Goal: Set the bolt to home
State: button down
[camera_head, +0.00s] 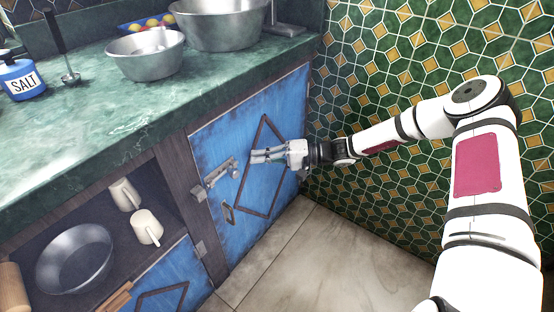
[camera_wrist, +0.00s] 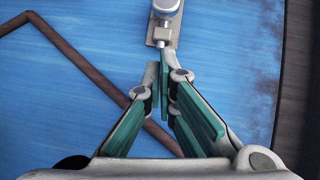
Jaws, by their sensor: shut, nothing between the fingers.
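The metal bolt (camera_head: 220,172) is mounted on the blue cupboard door (camera_head: 262,205), near its left edge beside the wooden frame. In the wrist view the bolt's plate and rod end (camera_wrist: 160,33) show at the top centre, with the rest cut off by the frame edge. My gripper (camera_head: 254,157) is in front of the door, just right of the bolt. Its green-padded fingers are shut and empty. In the wrist view the fingertips (camera_wrist: 165,72) point at the bolt's near end; I cannot tell whether they touch it.
The green counter (camera_head: 120,125) overhangs above, with metal bowls (camera_head: 147,55) and a salt jar (camera_head: 21,78). An open shelf at left holds a bowl (camera_head: 75,258) and mugs (camera_head: 146,227). A tiled wall (camera_head: 375,200) stands at right.

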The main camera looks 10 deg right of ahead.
jog(key=s+a, duration=0.2)
jog(key=shift+s+a+f+b, duration=0.1)
jog(key=shift+a+f+b, duration=0.2)
jog(key=shift+b, duration=0.1)
jog(key=s+a+p, duration=0.1)
jog(key=s+a, duration=0.2)
dwell(0.5)
jog(key=p, duration=0.3)
send_near(237, 174)
jog(key=d, duration=0.1)
jog(key=w+d, duration=0.1)
jog(key=d, duration=0.1)
jog(key=w+d, duration=0.1)
jog(key=shift+d+r, duration=0.2)
jog(key=shift+r, duration=0.15)
